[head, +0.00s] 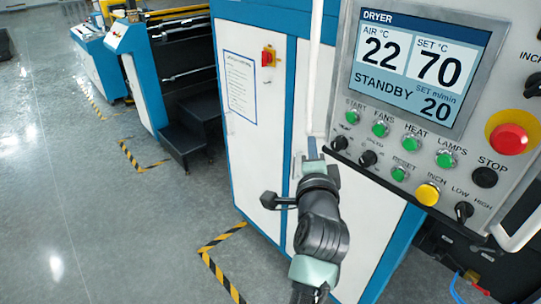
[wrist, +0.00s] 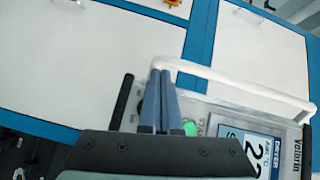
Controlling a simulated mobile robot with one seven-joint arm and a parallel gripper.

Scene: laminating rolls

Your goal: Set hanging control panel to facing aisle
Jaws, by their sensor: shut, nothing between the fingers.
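The hanging control panel (head: 480,50) fills the right of the head view, its grey front with screen (head: 415,65), knobs and buttons turned toward my camera and slightly tilted in the picture. A white tube handle (head: 313,75) runs along its left side; a second handle (head: 518,230) shows at its lower right. My gripper (head: 314,150) is shut and empty at the panel's left edge, by the lower end of the left handle. In the wrist view the shut fingers (wrist: 160,85) overlap one end of that handle (wrist: 240,82); I cannot tell whether they touch it. They hide part of the panel.
A white and blue cabinet (head: 255,160) with a red switch (head: 268,56) stands behind my gripper. Black steps (head: 182,140) and more machines stand at the left. Yellow-black tape (head: 222,272) marks the floor. The grey aisle floor (head: 60,200) at the left is clear.

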